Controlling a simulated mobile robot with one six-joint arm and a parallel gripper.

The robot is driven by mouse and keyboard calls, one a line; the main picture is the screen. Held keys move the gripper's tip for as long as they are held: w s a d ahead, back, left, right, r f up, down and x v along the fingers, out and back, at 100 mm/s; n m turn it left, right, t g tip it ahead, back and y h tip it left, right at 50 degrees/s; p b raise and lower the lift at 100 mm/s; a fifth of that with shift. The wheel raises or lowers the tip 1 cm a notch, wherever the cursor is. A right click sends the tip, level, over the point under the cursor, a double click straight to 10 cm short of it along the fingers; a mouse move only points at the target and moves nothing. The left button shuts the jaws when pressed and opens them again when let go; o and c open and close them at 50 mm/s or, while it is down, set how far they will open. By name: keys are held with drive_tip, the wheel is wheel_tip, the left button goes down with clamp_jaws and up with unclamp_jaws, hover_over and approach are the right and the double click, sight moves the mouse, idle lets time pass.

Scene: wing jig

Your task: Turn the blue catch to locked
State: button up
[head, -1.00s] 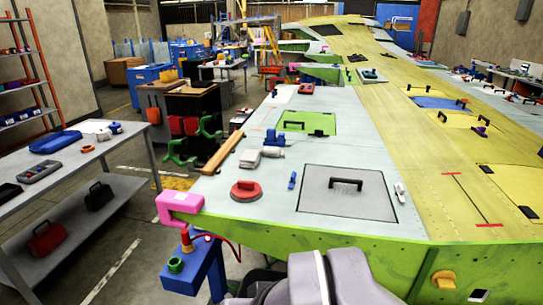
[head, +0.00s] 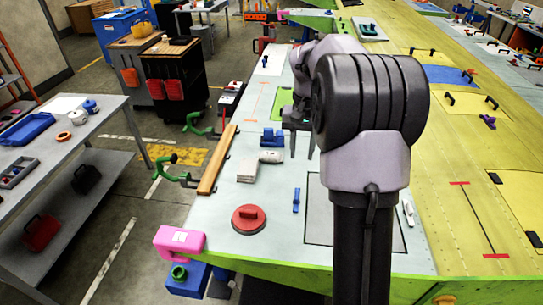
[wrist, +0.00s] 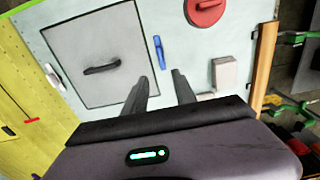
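The blue catch (head: 296,200) is a small slim bar on the pale wing panel, just left of the grey hatch (head: 319,222). In the head view it lies nearly in line with the wing's length. In the wrist view the catch (wrist: 159,51) is beyond my fingertips, beside the hatch (wrist: 95,58). My gripper (head: 302,150) hangs above the panel, farther along the wing than the catch. It also shows in the wrist view (wrist: 161,76), its two dark fingers apart with nothing between them. My arm covers much of the hatch in the head view.
A red round disc with a handle (head: 248,219) lies near the catch. A white box (head: 247,170), a white cylinder (head: 271,157) and a blue block (head: 272,138) stand on the panel. A wooden strip (head: 217,160) lies along its left edge. A white catch (head: 407,213) is right of the hatch.

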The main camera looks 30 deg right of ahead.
sight(297, 194)
wheel_tip(297, 194, down, 18)
drive_tip(key=b, duration=0.4)
drive_tip(key=shift+r, duration=0.2)
drive_tip(key=shift+c, duration=0.4)
clamp_jaws()
